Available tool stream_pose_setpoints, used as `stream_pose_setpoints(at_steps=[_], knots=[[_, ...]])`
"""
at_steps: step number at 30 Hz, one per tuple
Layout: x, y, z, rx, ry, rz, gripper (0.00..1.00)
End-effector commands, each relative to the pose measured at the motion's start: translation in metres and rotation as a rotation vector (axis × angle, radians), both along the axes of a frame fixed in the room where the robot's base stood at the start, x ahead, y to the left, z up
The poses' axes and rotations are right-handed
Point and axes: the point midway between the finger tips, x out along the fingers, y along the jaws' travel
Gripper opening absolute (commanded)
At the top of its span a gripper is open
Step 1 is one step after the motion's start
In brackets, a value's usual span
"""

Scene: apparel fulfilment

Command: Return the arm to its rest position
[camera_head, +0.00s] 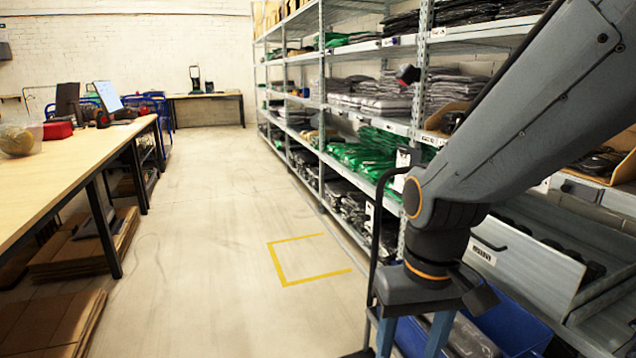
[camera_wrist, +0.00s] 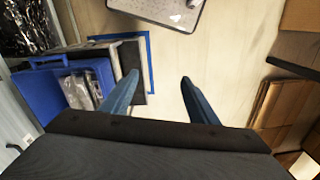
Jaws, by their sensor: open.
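My arm comes in from the upper right of the head view and bends downward at its wrist. My gripper (camera_head: 408,345) points down at the bottom edge, its blue fingers partly cut off by the frame. In the wrist view my gripper (camera_wrist: 158,85) has its two blue fingers spread wide, with only floor seen between them. It is open and empty. A blue bin (camera_wrist: 50,92) with clear-wrapped packages in it shows left of the fingers. The blue bin also shows in the head view (camera_head: 515,325), to the right of my gripper.
Shelving (camera_head: 322,100) with green, grey and black packages runs along the right, close to my arm. A long wooden table (camera_head: 60,170) stands on the left, with flat cardboard (camera_head: 50,320) beneath and beside it. The aisle floor (camera_head: 205,220) between is clear, with yellow tape (camera_head: 280,265) marking it.

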Motion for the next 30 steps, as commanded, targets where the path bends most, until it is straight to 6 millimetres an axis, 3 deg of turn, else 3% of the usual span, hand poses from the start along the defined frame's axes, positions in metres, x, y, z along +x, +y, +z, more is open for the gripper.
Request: stream_pose_setpoints(at_steps=[1,6,12,30], knots=[[-0.002,-0.006,0.012,-0.004,0.005,-0.017,0.54],[-0.004,-0.027,0.034,-0.017,0.007,-0.072,0.54],[-0.006,-0.048,0.051,-0.026,0.008,-0.126,0.54],[-0.006,-0.056,0.055,-0.031,0.007,-0.148,0.54]])
